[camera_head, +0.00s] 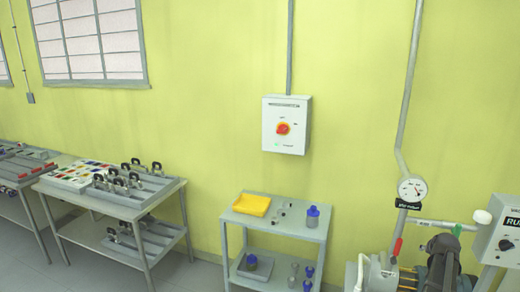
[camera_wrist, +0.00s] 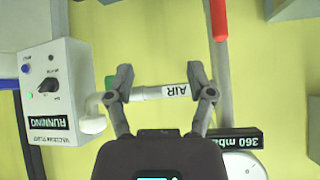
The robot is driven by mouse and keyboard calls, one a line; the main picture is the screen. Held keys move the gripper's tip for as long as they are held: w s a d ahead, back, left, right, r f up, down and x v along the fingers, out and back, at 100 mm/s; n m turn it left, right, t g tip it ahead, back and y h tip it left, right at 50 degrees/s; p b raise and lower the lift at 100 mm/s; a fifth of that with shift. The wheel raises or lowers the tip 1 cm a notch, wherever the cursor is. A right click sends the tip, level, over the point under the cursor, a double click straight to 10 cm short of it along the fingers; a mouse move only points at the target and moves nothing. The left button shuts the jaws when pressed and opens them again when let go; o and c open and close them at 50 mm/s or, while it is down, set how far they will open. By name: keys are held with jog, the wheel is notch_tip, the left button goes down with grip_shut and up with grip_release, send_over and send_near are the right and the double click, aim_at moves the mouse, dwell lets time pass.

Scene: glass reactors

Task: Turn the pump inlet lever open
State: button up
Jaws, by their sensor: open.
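A red lever (camera_head: 397,246) lies along the lower part of the grey vertical pipe, below the gauge; I take it to be the inlet lever. In the wrist view the red lever (camera_wrist: 218,18) is at the top, right of centre, lined up with the pipe. My gripper (camera_wrist: 161,76) is open and holds nothing. Its fingers lie on either side of a white horizontal pipe stretch marked AIR (camera_wrist: 175,92); I cannot tell how far the pipe is from them. The red lever is outside the fingers, beyond the right one. A green piece shows behind the left finger.
A round gauge (camera_head: 411,189) with a 360 mbar display (camera_wrist: 235,140) sits on the pipe. The vacuum pump control box (camera_head: 503,230), marked RUNNING, stands at the right. A trolley (camera_head: 300,228) with a yellow tray (camera_head: 252,205) and bottles stands left of the pump.

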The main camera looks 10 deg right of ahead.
jog(key=w+a+f+n+g+y+b, duration=0.1)
jog(key=w+a+f, duration=0.1)
jog(key=a, duration=0.9)
jog(key=w+a+f+n+y+b, duration=0.1)
jog(key=w+a+f+n+y, duration=0.1)
jog(key=a, duration=0.8)
jog(key=w+a+f+n+g+y+b, duration=0.1)
jog(key=w+a+f, duration=0.15)
jog(key=a, duration=0.85)
jog(key=s+a+f+n+g, duration=0.1)
jog(key=s+a, duration=0.2)
jog(key=a, duration=0.6)
jog(key=s+a+f+n+g+y+b, duration=0.1)
jog(key=s+a+f+n+g, duration=0.1)
jog(key=a, duration=0.7)
jog(key=s+a+f+n+g+b, duration=0.1)
jog(key=s+a, duration=0.4)
jog(key=a, duration=0.5)
jog(key=shift+f+n+g+y, duration=0.15)
jog(key=shift+n+g+y, duration=0.15)
jog(key=shift+n+g, duration=0.15)
jog(key=shift+s, duration=0.1)
